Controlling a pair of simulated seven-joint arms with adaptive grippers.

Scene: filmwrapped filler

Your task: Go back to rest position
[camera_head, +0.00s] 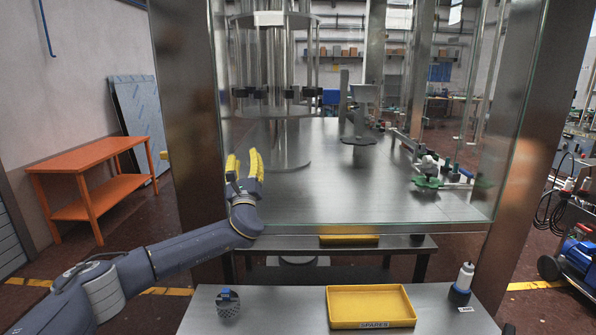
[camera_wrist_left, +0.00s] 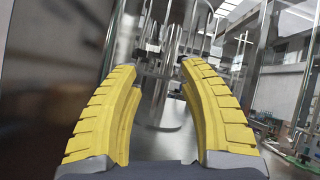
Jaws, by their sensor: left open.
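My left gripper (camera_head: 243,168) has yellow ribbed fingers and is raised in front of the glass enclosure, at the left of its front pane. The fingers point up and are spread apart with nothing between them. The left wrist view shows the same gripper (camera_wrist_left: 160,100) open and empty, facing the metal machinery behind the glass. My left arm reaches in from the lower left in the head view. My right gripper is not in either view.
The filler machine's steel post (camera_head: 190,110) stands close behind my left arm. An orange bench (camera_head: 85,160) is at the left.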

